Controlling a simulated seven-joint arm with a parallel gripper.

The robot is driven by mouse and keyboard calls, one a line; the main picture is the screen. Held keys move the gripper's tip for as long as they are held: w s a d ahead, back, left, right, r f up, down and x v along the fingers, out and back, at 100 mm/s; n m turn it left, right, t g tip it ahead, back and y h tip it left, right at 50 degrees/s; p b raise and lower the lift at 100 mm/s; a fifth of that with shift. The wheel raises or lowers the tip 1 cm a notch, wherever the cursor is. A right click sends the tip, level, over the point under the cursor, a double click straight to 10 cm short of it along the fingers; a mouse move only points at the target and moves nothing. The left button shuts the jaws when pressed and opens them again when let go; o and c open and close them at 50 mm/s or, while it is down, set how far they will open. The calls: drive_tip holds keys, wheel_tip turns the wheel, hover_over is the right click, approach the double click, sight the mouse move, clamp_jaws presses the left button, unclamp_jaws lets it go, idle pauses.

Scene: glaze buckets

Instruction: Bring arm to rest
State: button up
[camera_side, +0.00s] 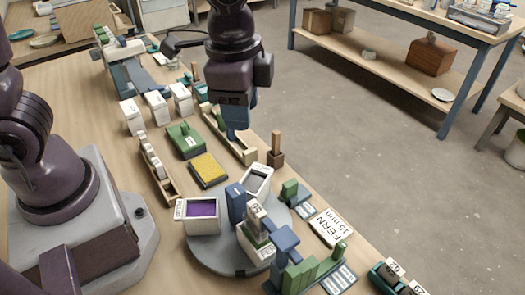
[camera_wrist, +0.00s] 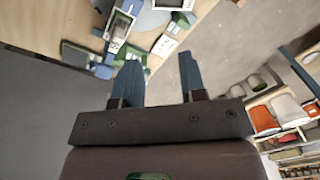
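My gripper (camera_side: 236,135) hangs over the back-right part of the wooden table (camera_side: 95,90) in the side view, pointing down, close above a row of small blocks. In the wrist view its two blue fingers (camera_wrist: 160,66) stand well apart with nothing between them. A white bucket with purple glaze (camera_side: 202,210) and a white bucket with grey contents (camera_side: 257,181) stand on the round grey turntable (camera_side: 215,258), in front of my gripper. My gripper is apart from both buckets. Whether a fingertip touches the wooden rack behind it cannot be told.
A yellow pad (camera_side: 208,169) and a green block (camera_side: 185,139) lie left of my gripper. A long wooden rack (camera_side: 232,140) is just beneath it. A brown post block (camera_side: 275,150) stands to its right. A FERN label card (camera_side: 331,227) lies near the table edge. Open floor (camera_side: 370,150) lies beyond.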

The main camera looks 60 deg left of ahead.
drive_tip(key=s+a+r+n+t, duration=0.4)
drive_tip(key=s+a+r+n, duration=0.4)
drive_tip(key=s+a+n, duration=0.1)
drive_tip(key=shift+s+a+r+t, duration=0.15)
drive_tip(key=shift+a+r+t, duration=0.2)
drive_tip(key=shift+a, duration=0.4)
